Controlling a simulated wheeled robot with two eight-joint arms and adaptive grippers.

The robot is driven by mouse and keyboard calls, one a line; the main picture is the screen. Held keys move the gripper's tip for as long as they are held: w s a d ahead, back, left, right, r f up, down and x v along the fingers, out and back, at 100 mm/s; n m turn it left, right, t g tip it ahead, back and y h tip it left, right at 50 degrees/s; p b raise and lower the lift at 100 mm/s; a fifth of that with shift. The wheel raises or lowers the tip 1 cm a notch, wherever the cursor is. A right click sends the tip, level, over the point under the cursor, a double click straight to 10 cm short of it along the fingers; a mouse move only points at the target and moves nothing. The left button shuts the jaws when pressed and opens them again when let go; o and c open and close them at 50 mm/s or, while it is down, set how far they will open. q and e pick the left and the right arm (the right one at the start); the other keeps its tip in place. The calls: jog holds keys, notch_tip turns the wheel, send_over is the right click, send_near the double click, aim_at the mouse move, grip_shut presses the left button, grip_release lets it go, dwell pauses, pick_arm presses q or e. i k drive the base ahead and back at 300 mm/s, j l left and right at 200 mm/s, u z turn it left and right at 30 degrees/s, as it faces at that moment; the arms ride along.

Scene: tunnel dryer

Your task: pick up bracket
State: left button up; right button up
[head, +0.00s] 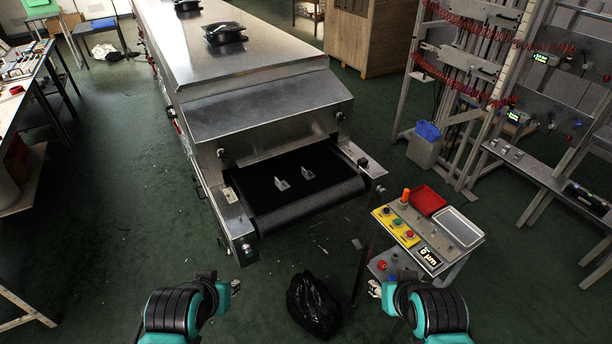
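Two small light-grey metal brackets lie on the black conveyor belt (315,203) at the mouth of the tunnel dryer (262,112). The left bracket (282,184) is a little nearer to me than the right bracket (308,174). My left gripper (235,285) is at the bottom, left of the black bag, well short of the belt. My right gripper (375,288) is at the bottom right of the bag, also away from the belt. Both grippers are small and partly hidden by my arms, so their finger opening is unclear. No bracket shows at either gripper.
A black bag (313,303) lies on the floor between my grippers. A control cart with a button panel (398,227), red tray (427,201) and grey tray (459,228) stands right of the belt. Metal racks stand at right, a workbench at left. Green floor is open left of the dryer.

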aim_at(309, 172)
jog(key=i+l, duration=0.15)
jog(key=i, duration=0.55)
jog(key=i+l+z, duration=0.15)
jog(key=i, duration=0.6)
